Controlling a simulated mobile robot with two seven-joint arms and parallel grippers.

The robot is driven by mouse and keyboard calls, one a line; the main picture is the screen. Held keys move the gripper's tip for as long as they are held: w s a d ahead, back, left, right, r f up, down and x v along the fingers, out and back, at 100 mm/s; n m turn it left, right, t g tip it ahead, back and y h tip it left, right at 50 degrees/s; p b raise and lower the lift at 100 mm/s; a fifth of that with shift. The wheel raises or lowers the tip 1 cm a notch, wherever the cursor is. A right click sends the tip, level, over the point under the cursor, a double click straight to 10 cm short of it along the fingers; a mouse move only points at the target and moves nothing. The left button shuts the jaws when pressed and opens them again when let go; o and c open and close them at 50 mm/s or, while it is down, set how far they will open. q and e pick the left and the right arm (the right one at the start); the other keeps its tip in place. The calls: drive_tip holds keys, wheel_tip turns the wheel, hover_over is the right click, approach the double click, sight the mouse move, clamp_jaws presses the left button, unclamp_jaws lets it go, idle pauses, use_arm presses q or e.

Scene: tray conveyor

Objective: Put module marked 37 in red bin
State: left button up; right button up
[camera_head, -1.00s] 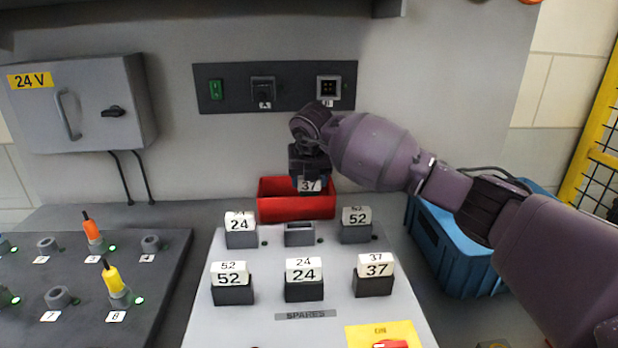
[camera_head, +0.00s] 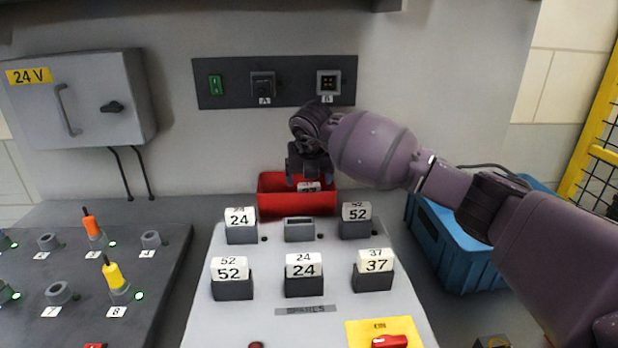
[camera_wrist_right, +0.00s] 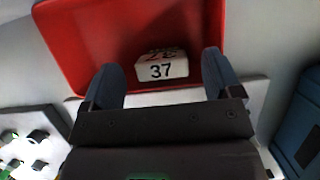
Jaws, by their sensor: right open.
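A white module marked 37 lies inside the red bin (camera_head: 297,205); the module shows in the right wrist view (camera_wrist_right: 161,68) between and beyond my fingers, and only its top shows in the head view (camera_head: 309,187). My right gripper (camera_head: 309,176) is open above the bin, its two blue fingers apart (camera_wrist_right: 162,78) and clear of the module. Another module marked 37 (camera_head: 375,265) sits in the front right socket of the spares panel. My left gripper is not in view.
The grey spares panel (camera_head: 311,325) holds several other modules marked 24 and 52, and its back middle socket (camera_head: 299,229) is empty. A blue crate (camera_head: 455,250) stands to the right. A dark board with plugs (camera_head: 150,260) lies to the left.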

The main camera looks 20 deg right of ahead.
use_arm(q)
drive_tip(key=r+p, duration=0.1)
drive_tip(key=p, duration=0.1)
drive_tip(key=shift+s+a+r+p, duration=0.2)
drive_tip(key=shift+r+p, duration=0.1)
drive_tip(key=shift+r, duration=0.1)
use_arm(e)
drive_tip(key=v, duration=1.3)
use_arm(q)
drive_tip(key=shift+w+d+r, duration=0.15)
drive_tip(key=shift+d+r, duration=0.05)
use_arm(e)
drive_tip(key=shift+w+f, duration=0.1)
